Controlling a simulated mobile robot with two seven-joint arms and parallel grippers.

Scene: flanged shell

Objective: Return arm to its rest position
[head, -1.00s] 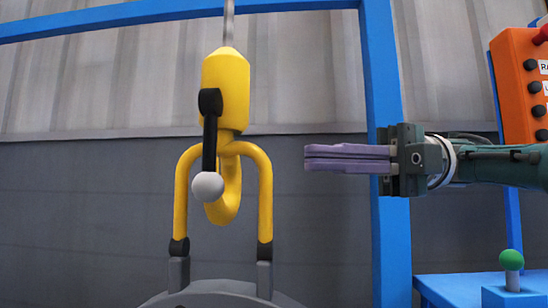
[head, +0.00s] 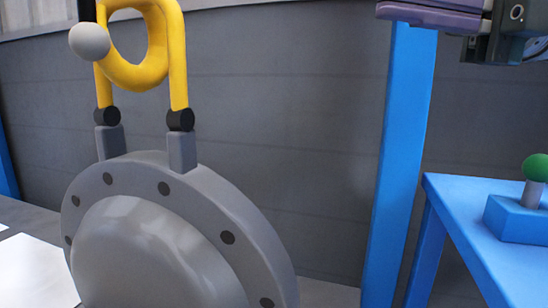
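My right gripper (head: 432,14) is at the top right of the head view, partly cut off by the upper edge. Its purple fingers point left and look closed together, with nothing seen between them. It is apart from the yellow hook (head: 140,72) and yellow shackle (head: 176,60), which show at the top left. The shackle's ends join grey lugs on the grey flanged shell (head: 215,205), which stands below with dark bolt holes round its flange. A white ball on a black lever (head: 89,41) sits by the hook. My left gripper is not in view.
A blue post (head: 402,150) stands right of the shell. A blue table (head: 500,258) at the right bears a blue box with a green-knobbed joystick (head: 534,168). A white panel (head: 35,272) lies at the lower left. The space between shell and post is clear.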

